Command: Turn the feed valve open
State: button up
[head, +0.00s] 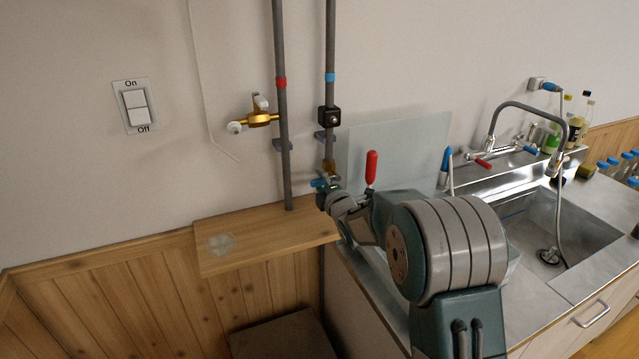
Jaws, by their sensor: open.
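Two grey pipes run down the wall, and no label tells which fitting is the feed valve. The right pipe (330,50), with a blue band, has a brass fitting (329,167) low down and a small blue handle (319,183) just under it. My gripper (326,194) is open at the blue handle, seen small and partly hidden by my wrist. I cannot tell whether its fingers touch the handle.
A red handle (371,167) stands behind my arm, before a pale panel (410,140). A sink (555,235) and several bottles are at right.

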jog(key=shift+a, duration=0.1)
jog(key=c, duration=0.6)
jog(key=shift+a, duration=0.2)
grip_shut()
jog(key=shift+a+f, duration=0.1)
jog(key=shift+a, duration=0.15)
jog(key=shift+d, duration=0.15)
